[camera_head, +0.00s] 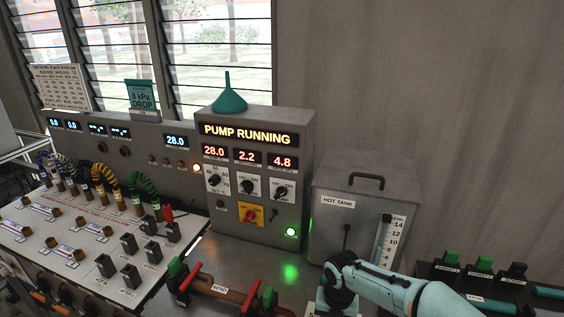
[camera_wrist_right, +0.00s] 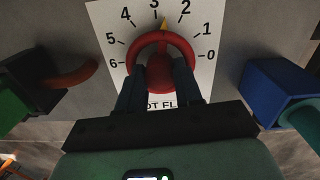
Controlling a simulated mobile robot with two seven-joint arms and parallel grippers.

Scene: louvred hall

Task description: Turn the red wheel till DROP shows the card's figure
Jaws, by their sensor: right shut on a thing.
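The red wheel (camera_wrist_right: 187,50) shows in the right wrist view on a white dial plate (camera_wrist_right: 208,75) numbered 0 to 6. Its yellow pointer (camera_wrist_right: 164,24) stands between 2 and 3. My right gripper (camera_wrist_right: 160,76) is shut on the wheel's red hub, one finger on each side. In the head view my right arm comes in at the lower right, and the wheel is hidden. The teal card (camera_head: 143,96) by the window appears to read 8 kPa DROP. The pump box (camera_head: 270,125) shows 28.0, 2.2 and 4.8; the small labels under them are hard to read.
The hot tank (camera_head: 350,215) with its level gauge stands right of the pump box. Red-handled pipework (camera_head: 225,292) lies in front. A plug panel (camera_head: 90,235) with looped cables fills the left. A blue block (camera_wrist_right: 272,88) flanks the wheel on the right.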

